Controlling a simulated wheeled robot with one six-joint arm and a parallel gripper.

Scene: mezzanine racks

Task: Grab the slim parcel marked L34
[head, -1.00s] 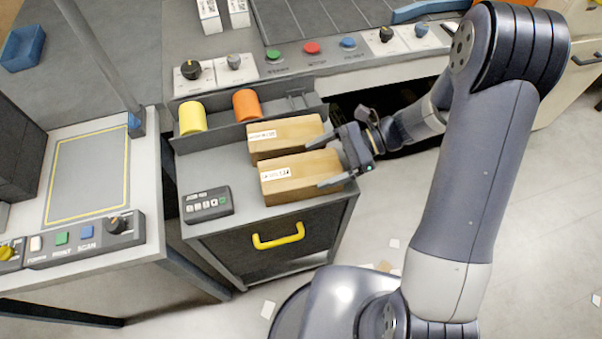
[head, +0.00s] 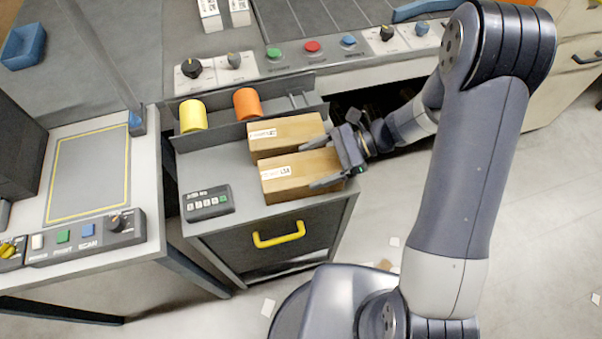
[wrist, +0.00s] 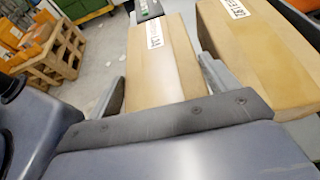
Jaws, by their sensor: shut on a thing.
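Two tan box parcels lie side by side on the grey cart top. The front parcel (head: 292,182) has a white label that seems to read L34; it also shows between the fingers in the wrist view (wrist: 160,75). The rear parcel (head: 285,130) has a label too small to read surely; in the wrist view it is at the right (wrist: 250,50). My gripper (head: 322,163) is at the front parcel's right end, shut on it, one finger along its front side and one in the gap between the parcels. The parcel still appears to rest on the cart.
A yellow cylinder (head: 193,116) and an orange cylinder (head: 246,103) stand in the cart's back trough. A small keypad box (head: 208,203) is left of the parcels. A control bench (head: 300,62) rises behind; a scan table (head: 150,200) stands at left.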

